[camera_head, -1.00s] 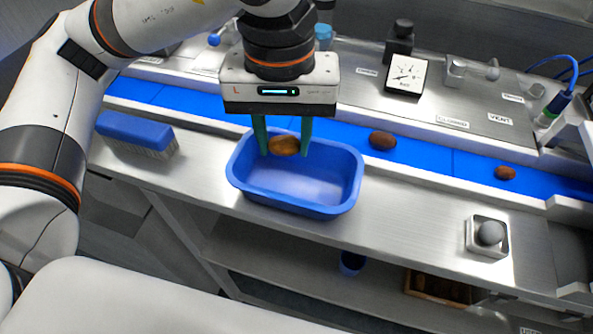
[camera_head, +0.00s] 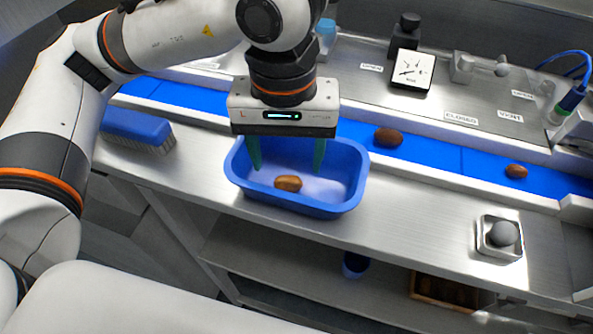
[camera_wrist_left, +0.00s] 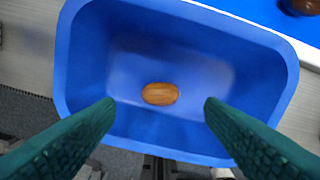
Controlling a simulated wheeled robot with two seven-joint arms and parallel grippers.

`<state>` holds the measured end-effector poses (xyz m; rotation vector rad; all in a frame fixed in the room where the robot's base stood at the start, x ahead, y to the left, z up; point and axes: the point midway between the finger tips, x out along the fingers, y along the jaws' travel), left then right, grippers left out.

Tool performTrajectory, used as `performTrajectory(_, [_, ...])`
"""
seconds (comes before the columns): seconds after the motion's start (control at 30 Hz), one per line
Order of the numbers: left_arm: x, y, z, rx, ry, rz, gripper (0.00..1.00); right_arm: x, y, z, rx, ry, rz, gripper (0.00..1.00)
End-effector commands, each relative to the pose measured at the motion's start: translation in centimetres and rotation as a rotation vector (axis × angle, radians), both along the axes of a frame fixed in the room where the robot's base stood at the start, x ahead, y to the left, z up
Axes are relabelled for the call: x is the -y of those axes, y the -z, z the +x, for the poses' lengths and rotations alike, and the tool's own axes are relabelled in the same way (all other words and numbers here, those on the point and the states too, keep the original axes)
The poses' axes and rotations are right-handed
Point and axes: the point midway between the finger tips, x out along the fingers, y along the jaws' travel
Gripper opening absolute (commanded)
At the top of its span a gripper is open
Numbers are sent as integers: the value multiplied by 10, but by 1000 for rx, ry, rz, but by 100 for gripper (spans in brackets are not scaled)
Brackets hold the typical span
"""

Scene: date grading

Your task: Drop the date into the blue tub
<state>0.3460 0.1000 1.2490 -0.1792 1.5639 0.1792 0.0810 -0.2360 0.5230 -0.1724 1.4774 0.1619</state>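The blue tub (camera_head: 347,203) stands on the metal counter in front of the belt; its wall also shows in the left wrist view (camera_wrist_left: 85,60). A brown date (camera_head: 288,183) is inside the tub, and in the left wrist view the date (camera_wrist_left: 160,94) appears against the tub floor, clear of both fingers. My left gripper (camera_head: 287,168) is above the tub with its green fingers spread wide and nothing between them. The left wrist view shows the gripper (camera_wrist_left: 160,108) open too. My right gripper is not in view.
Two more dates lie on the blue belt (camera_head: 440,157), one (camera_head: 388,137) near the tub and one (camera_head: 516,171) farther right. A blue brush (camera_head: 137,128) lies left of the tub. A grey knob (camera_head: 503,234) sits at the counter's right. A wooden crate (camera_head: 420,297) is on the lower shelf.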

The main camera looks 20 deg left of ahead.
Motion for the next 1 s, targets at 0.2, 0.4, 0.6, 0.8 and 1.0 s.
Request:
performTrajectory(0.2, [0,-3,0,0,0,0,64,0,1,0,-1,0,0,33])
performTrajectory(0.4, [1,-32,1,5,0,-4,64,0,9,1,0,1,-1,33])
performTrajectory(0.6, [0,-77,1,6,-2,-1,64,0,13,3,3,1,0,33])
performTrajectory(0.8, [0,-108,1,3,-2,0,64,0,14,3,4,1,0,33])
performTrajectory(1.0, [0,-120,0,0,-1,0,64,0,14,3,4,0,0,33])
